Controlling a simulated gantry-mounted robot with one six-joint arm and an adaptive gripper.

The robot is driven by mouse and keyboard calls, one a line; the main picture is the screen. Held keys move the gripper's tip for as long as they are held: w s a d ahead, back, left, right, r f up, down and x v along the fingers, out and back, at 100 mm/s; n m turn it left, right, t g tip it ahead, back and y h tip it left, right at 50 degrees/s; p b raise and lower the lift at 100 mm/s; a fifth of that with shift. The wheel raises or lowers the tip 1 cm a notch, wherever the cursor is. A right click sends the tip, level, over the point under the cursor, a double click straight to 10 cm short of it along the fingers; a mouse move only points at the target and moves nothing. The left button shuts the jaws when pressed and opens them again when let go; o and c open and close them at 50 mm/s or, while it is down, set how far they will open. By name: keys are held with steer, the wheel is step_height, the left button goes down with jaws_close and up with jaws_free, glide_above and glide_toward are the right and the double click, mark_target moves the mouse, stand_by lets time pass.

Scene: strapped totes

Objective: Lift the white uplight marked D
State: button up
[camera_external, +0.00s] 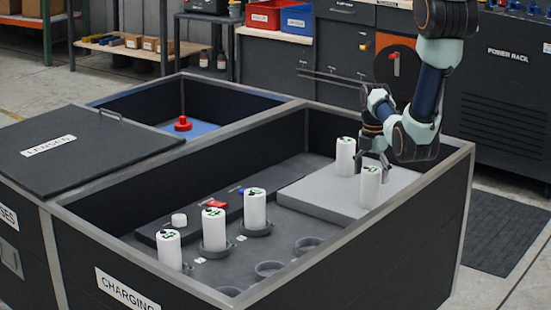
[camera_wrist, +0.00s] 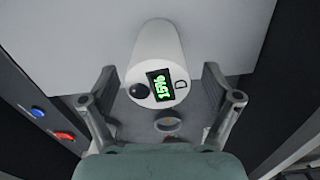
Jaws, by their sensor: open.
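A second white cylinder (camera_external: 346,158) stands just behind.
Several white cylinders (camera_external: 214,231) stand in ring holders at the left of the tote. Empty rings (camera_external: 270,268) lie in front of the grey platform (camera_external: 320,198). A dark bar (camera_external: 160,235) carries red and blue parts. Tote walls (camera_external: 415,205) rise close beside my gripper.

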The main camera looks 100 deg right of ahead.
mark_target(371, 186)
step_height(371, 186, down, 4)
steer(key=shift+d+f+b, duration=0.1)
steer(key=shift+b, duration=0.85)
jaws_close()
steer(key=shift+r, duration=0.2)
step_height(371, 186, up, 20)
steer(key=p, duration=1)
